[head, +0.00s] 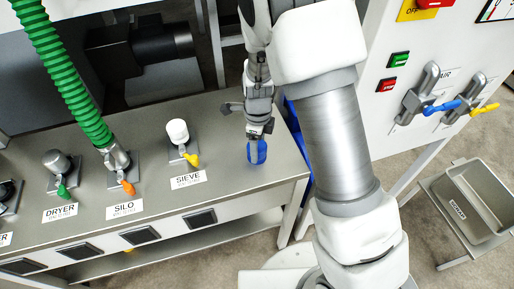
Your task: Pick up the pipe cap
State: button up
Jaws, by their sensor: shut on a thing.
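My gripper (257,138) points down over the right end of the grey steel bench, to the right of the SIEVE port. A small rounded blue piece, which looks like the pipe cap (257,152), is at its fingertips, and the jaws are shut on it. The fingers partly cover it. I cannot tell whether it touches the bench top or hangs just above it.
On the bench (225,185), the SIEVE port has a white top (177,131) and yellow lever. A green hose (65,75) runs to the SILO port; the DRYER port has a grey top (57,161). A grey bin (470,205) stands right, below a valve panel (395,95).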

aim_at(260, 148)
jog(key=shift+r, duration=0.15)
jog(key=shift+r, duration=0.3)
jog(key=r, duration=0.2)
jog(key=r+p, duration=0.1)
jog(key=r, duration=0.1)
jog(key=shift+s+d, duration=0.25)
jog(key=shift+s, duration=0.05)
jog(key=s+d+r+p, duration=0.1)
jog(key=s+d+r, duration=0.5)
jog(key=s, duration=0.2)
jog(key=shift+s+d, duration=0.25)
jog(key=shift+s, duration=0.1)
jog(key=shift+r, duration=0.1)
